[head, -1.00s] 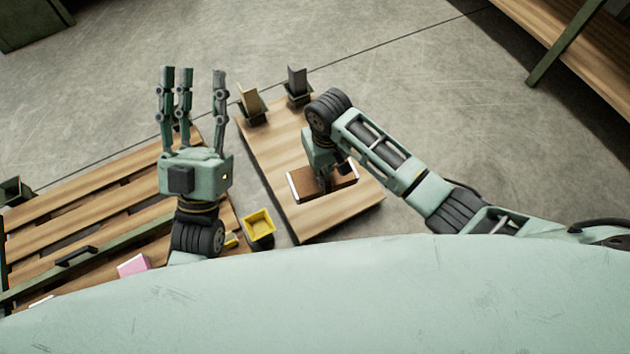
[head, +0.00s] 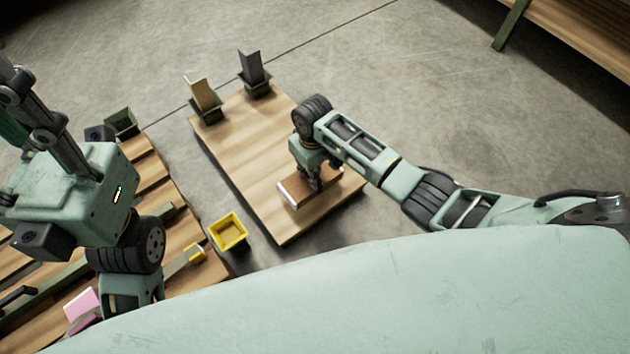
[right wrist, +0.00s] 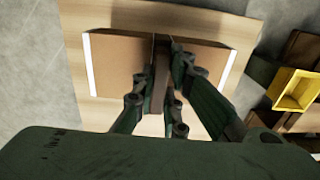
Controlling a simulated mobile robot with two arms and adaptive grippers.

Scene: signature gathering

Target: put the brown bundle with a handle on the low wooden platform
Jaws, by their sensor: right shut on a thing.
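The brown bundle (head: 296,189), a flat brown block with white ends, is over the low wooden platform (head: 240,150) near its front right edge. It also shows in the right wrist view (right wrist: 120,63). My right gripper (head: 316,184) is shut on the bundle's handle from above, fingers on both sides of it in the right wrist view (right wrist: 163,80). I cannot tell whether the bundle touches the platform or hangs just above it. My left gripper (head: 35,95) is raised at the far left, its fingers apart and partly cut off, holding nothing visible.
Two holders with a tan block (head: 204,93) and a dark block (head: 251,67) stand at the platform's far edge. A yellow bin (head: 229,231) is left of the platform. A slatted pallet (head: 185,212) with a pink block (head: 82,305) lies further left. The platform's middle is bare.

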